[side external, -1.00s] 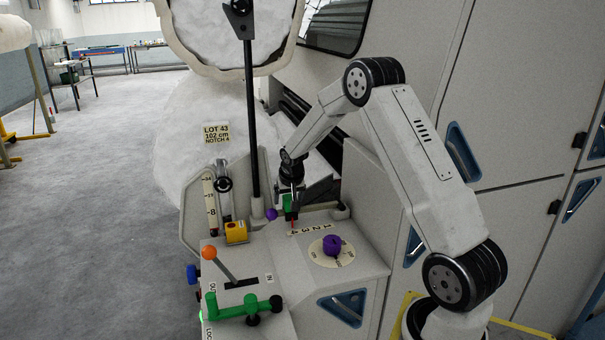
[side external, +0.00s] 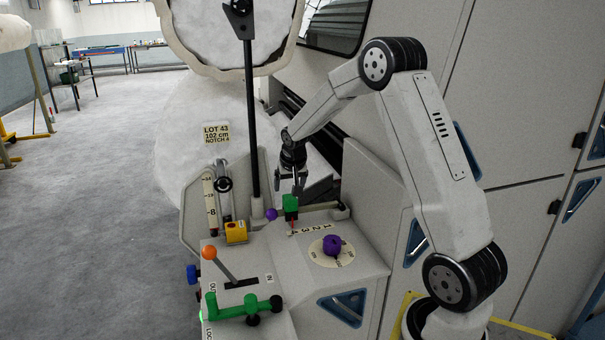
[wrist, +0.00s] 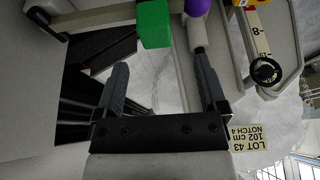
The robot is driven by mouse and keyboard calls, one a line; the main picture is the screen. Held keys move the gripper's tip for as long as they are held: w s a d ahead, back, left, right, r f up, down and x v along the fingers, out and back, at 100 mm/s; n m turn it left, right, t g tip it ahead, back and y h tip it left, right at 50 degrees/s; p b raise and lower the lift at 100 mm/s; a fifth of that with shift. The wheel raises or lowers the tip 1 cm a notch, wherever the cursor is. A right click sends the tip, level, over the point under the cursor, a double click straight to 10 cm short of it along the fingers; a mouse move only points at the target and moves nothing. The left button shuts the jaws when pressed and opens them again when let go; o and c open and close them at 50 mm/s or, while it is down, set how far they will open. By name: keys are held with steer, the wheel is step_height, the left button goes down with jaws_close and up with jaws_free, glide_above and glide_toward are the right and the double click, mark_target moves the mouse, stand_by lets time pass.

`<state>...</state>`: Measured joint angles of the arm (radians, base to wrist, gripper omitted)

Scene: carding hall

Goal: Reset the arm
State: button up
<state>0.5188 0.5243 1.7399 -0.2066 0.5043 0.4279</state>
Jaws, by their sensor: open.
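My gripper (side external: 291,186) is open and empty. It hangs just above and behind the green block (side external: 290,207), which sits on a bar over a strip of printed numbers on the grey console (side external: 366,262). A red pointer below the block is near the 4 end of the strip. In the wrist view my gripper (wrist: 163,88) shows both dark fingers spread apart. The green block (wrist: 153,24) lies beyond the fingertips, apart from them, at the top of that view.
The console carries a purple knob (side external: 332,244), an orange-tipped lever (side external: 209,252), a green handle (side external: 238,309), a yellow box (side external: 236,232) and a purple ball (side external: 271,214). A tall black lever (side external: 250,120) stands left of my gripper. Machine cabinets stand at right.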

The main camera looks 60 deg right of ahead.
steer(key=shift+a, duration=0.15)
steer(key=s+a+f+n+y, duration=0.1)
steer(key=s+a+n, duration=0.2)
steer(key=a, duration=0.6)
steer(key=s+a+n+y, duration=0.1)
steer(key=s+a+n, duration=0.2)
steer(key=s+a, duration=0.5)
steer(key=s+a+f+n+y, duration=0.1)
steer(key=s+a+n, duration=0.2)
steer(key=s+a, duration=0.3)
steer(key=a, duration=0.4)
steer(key=shift+a+f+g, duration=0.3)
stand_by(0.9)
